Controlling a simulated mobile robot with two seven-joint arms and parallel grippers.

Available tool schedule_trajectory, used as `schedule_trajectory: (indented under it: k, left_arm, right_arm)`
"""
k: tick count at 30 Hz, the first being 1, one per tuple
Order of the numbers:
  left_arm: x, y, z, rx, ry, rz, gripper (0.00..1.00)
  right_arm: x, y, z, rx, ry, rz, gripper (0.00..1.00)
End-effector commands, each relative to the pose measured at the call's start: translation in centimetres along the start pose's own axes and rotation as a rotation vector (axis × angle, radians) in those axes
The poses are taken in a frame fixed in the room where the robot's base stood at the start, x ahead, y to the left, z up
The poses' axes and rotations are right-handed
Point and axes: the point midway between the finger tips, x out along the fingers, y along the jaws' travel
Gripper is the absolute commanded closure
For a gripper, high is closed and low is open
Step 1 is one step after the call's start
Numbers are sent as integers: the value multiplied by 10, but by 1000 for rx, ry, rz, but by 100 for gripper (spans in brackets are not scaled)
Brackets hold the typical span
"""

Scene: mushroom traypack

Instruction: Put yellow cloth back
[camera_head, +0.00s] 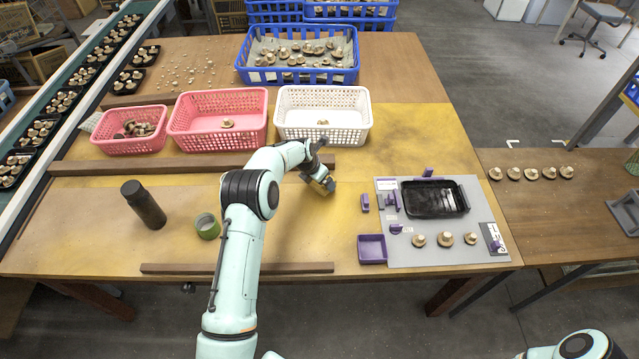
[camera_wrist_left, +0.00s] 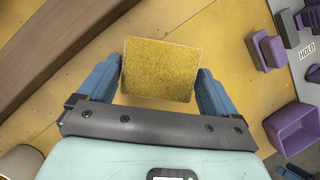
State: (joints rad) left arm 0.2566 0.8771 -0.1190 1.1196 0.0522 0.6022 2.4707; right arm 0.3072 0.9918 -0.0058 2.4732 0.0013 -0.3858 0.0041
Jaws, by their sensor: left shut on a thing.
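The yellow cloth (camera_wrist_left: 161,68) looks like a small, thick, rough-faced yellow block. In the left wrist view it sits between the two blue fingers of my left gripper (camera_wrist_left: 156,84), which is shut on it. In the head view my left gripper (camera_head: 324,184) is low over the middle of the wooden table (camera_head: 310,218), between the baskets and the grey mat. The cloth is small and partly hidden there, and I cannot tell whether it touches the table. Part of my right arm shows at the bottom right, but its gripper is out of view.
A white basket (camera_head: 279,122) and two pink baskets stand behind a wooden bar (camera_head: 130,167). A grey mat (camera_head: 460,252) with a black tray (camera_head: 434,198), mushrooms and purple holders lies at right. A purple box (camera_head: 372,249), black bottle (camera_head: 143,205) and green tape roll (camera_head: 207,226) stand nearby.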

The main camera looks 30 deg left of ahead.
Motion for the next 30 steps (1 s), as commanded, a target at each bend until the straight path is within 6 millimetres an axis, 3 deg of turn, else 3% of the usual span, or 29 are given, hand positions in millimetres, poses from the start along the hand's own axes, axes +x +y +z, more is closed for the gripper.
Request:
schedule_trajectory:
  k: [5, 16, 17, 18, 26, 30]
  left_arm:
    - [24, 0, -11, 0, 2, 0, 36]
    - [28, 0, -12, 0, 2, 0, 36]
    - [29, 0, -12, 0, 2, 0, 4]
    - [29, 0, -12, 0, 1, 0, 0]
    - [26, 0, -11, 1, 0, 1, 0]
    - [11, 0, -10, 2, 0, 1, 0]
  right_arm:
    - [0, 0, 0, 0, 0, 0, 10]
    - [-1, 0, -1, 0, 1, 0, 10]
    - [-1, 0, -1, 0, 1, 0, 10]
    - [-1, 0, -1, 0, 1, 0, 10]
    - [0, 0, 0, 0, 0, 0, 10]
    - [3, 2, 2, 1, -3, 1, 10]
